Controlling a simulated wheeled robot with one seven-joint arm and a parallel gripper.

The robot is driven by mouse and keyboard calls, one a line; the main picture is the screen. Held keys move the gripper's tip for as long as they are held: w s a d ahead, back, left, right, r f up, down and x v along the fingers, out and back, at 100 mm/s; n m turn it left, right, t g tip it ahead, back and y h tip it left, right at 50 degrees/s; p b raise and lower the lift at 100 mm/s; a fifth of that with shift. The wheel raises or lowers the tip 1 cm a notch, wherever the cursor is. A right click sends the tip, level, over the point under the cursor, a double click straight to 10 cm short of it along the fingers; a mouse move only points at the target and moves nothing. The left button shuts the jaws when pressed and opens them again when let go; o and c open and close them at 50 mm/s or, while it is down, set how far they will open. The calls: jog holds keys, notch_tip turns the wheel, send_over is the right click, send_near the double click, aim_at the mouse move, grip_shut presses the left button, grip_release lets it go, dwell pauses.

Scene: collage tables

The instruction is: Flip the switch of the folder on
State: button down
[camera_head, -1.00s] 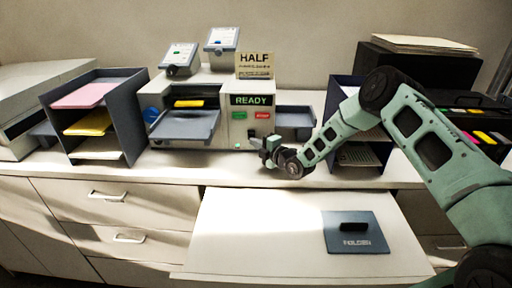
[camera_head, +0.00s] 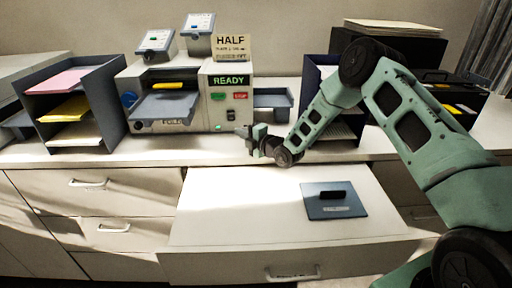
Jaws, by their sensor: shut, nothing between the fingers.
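The folder (camera_head: 205,122) is a pale grey machine on the counter at centre left, with a lit READY display (camera_head: 230,80) on its front panel. Below the display are a green button (camera_head: 218,96) and a red STOP button (camera_head: 240,95). Lower on the panel is a small switch (camera_head: 231,114), too small to tell its position. A small green light (camera_head: 217,127) shows near the panel's bottom. My gripper (camera_head: 243,131) is shut and empty, just right of and below the switch. I cannot tell whether it touches the panel.
A dark tray (camera_head: 165,105) sticks out of the folder's front, and another tray (camera_head: 272,98) is at its right. Paper racks stand at left (camera_head: 72,108) and right (camera_head: 313,75). A pulled-out drawer-like surface (camera_head: 240,210) in front holds a blue plate (camera_head: 335,203) with a black handle.

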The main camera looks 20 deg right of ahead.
jog(key=b+v, duration=0.1)
jog(key=v, duration=0.1)
jog(key=f+b+v, duration=0.1)
jog(key=v, duration=0.2)
jog(key=shift+s+d+f, duration=0.1)
jog(key=shift+d, duration=0.05)
jog(key=shift+s+d+b, duration=0.3)
jog(key=shift+s+d, duration=0.05)
jog(key=shift+s, duration=0.25)
jog(key=s+a+r+m+g+h+b, duration=0.1)
jog(key=s+a+r+m+g, duration=0.25)
jog(key=s+a, duration=0.4)
jog(key=s+a+r+m+g+h, duration=0.25)
jog(key=s+a+g, duration=0.25)
jog(key=s+a, duration=0.25)
jog(key=s+d+r+m+g+h, duration=0.1)
jog(key=s+m+g, duration=0.1)
jog(key=s, duration=0.8)
jog(key=s+r+m+g+h+b, duration=0.1)
jog(key=s+m, duration=0.3)
jog(key=s, duration=0.7)
jog(key=s+d+m+g+h, duration=0.1)
jog(key=s+m+g, duration=0.2)
jog(key=s, duration=0.7)
jog(key=shift+s+d+r+g+h, duration=0.15)
jog(key=shift+d+r+g+h, duration=0.2)
jog(key=shift+r+g, duration=0.1)
